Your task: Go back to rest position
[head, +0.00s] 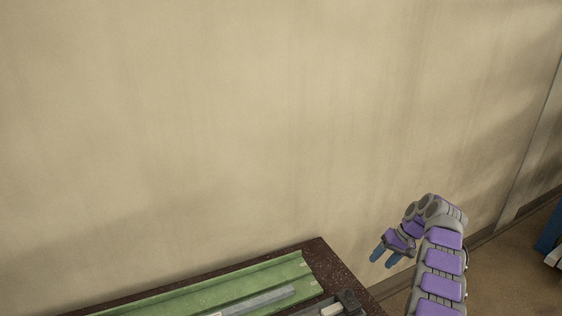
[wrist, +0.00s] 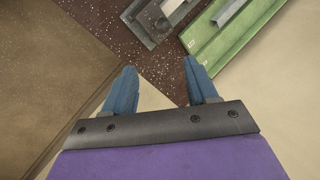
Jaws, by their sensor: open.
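My gripper (head: 385,256) is at the lower right in the head view, off the right end of the bench (head: 318,252) and above floor level. In the wrist view its two blue fingers (wrist: 163,92) are spread apart with nothing between them. A green tray (head: 270,277) lies on the dark speckled bench top, and a grey metal profile (head: 268,297) lies in it. A dark grey clamp fixture (head: 347,301) is at the bench's front right; it also shows at the top of the wrist view (wrist: 150,22).
A plain beige wall (head: 200,130) stands behind the bench. Brown floor (head: 500,280) is open to the right of the bench. A blue object (head: 550,236) is partly visible at the far right edge.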

